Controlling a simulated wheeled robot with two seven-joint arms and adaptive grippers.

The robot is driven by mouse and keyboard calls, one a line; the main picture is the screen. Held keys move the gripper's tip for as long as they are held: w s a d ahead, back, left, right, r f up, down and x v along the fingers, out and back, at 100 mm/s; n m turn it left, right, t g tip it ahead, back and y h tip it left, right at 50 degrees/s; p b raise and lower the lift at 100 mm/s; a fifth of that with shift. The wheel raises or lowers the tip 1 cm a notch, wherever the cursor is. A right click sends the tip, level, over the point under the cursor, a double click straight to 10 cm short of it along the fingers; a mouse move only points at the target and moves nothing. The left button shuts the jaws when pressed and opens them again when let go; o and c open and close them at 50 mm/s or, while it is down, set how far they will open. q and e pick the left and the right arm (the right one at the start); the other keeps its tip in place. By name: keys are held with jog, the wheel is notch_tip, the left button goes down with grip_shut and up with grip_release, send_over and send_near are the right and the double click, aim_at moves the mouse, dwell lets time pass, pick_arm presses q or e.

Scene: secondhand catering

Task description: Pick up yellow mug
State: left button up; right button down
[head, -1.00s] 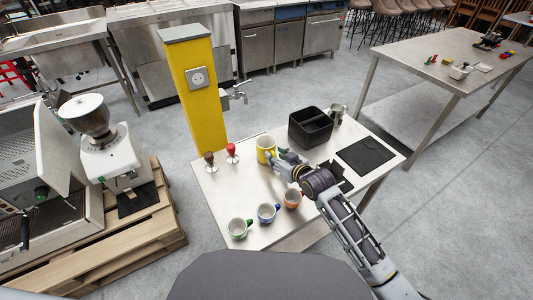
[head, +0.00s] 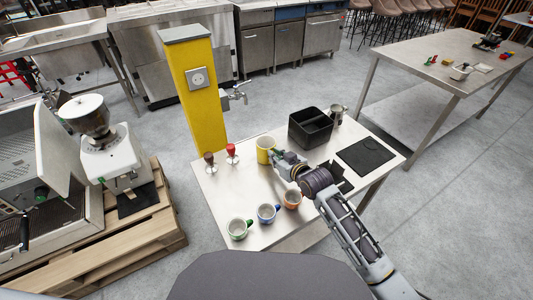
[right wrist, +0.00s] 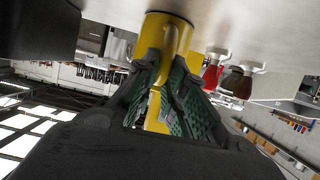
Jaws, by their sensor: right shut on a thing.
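The yellow mug (head: 265,150) stands upright on the steel table (head: 236,188), near its back edge. My right gripper (head: 276,155) reaches it from the right side, with the fingertips at the mug's handle. In the right wrist view the mug (right wrist: 178,32) shows upside down, and the two green-padded fingers of my right gripper (right wrist: 172,78) are shut on its handle. The mug still appears to rest on the table. My left gripper is not in view.
A black bin (head: 310,128) and a metal pitcher (head: 337,114) stand right of the mug. Two tampers, one brown (head: 210,161) and one red (head: 232,152), stand left. Green (head: 239,228), blue (head: 268,212) and orange (head: 292,198) mugs line the front. A black mat (head: 365,156) lies at right.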

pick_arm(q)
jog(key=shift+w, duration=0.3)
pick_arm(e)
jog(key=shift+r, duration=0.15)
